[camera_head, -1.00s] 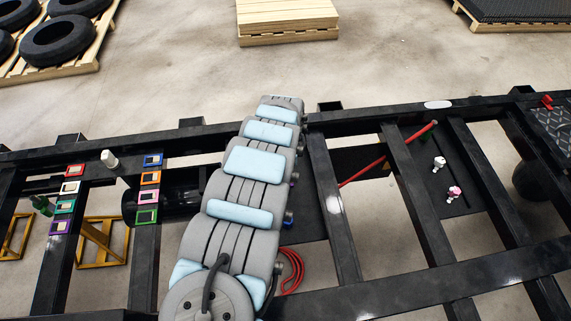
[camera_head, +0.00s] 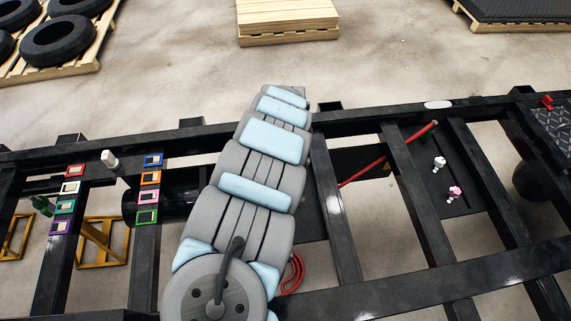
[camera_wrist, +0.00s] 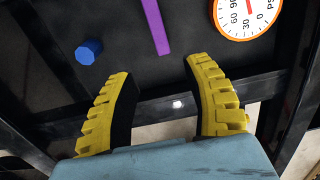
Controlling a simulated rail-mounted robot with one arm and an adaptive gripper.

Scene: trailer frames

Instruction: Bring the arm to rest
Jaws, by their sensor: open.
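My gripper (camera_wrist: 162,92) shows in the wrist view with its two yellow-and-black fingers spread apart and nothing between them. It is above the black trailer frame (camera_wrist: 165,110). A blue cap-like piece (camera_wrist: 89,51), a purple strip (camera_wrist: 155,27) and a round gauge with an orange rim (camera_wrist: 246,14) lie on a dark plate beyond the fingertips, apart from them. In the head view my arm reaches across the frame and hides the gripper.
Coloured square frames (camera_head: 150,178) lie on two crossbars at the left, near a white piece (camera_head: 109,159). A red rod (camera_head: 388,152) and small white and pink fittings (camera_head: 455,192) are at the right. A red coil (camera_head: 292,274) is beside my arm. Pallets stand behind.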

